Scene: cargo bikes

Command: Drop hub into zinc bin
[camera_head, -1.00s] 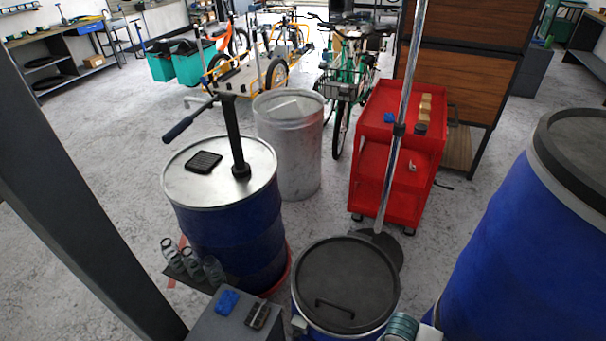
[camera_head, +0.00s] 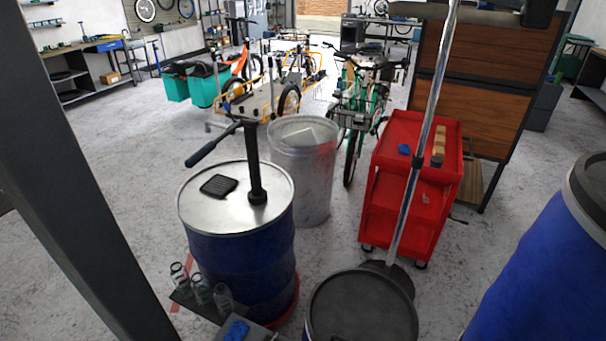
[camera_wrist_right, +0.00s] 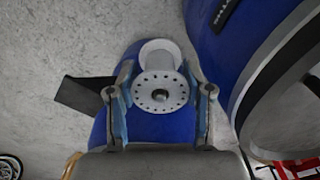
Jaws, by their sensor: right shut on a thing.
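The hub (camera_wrist_right: 158,88), a pale grey spool shape with a ring of holes in its flange, shows in the right wrist view. My right gripper (camera_wrist_right: 160,92) is shut on it, with one finger at each side. The zinc bin (camera_head: 312,180) is a grey metal drum in the middle of the head view, behind the blue drum with the pump. Something pale lies at its top. Neither gripper shows in the head view, and my left gripper is out of sight.
A blue drum (camera_head: 240,250) with a silver lid and hand pump stands before the bin. A red cart (camera_head: 385,215) and a slanted chrome pole (camera_head: 425,140) stand to its right. A black-lidded drum (camera_head: 360,312) is at the front, and a large blue drum (camera_head: 540,265) at right.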

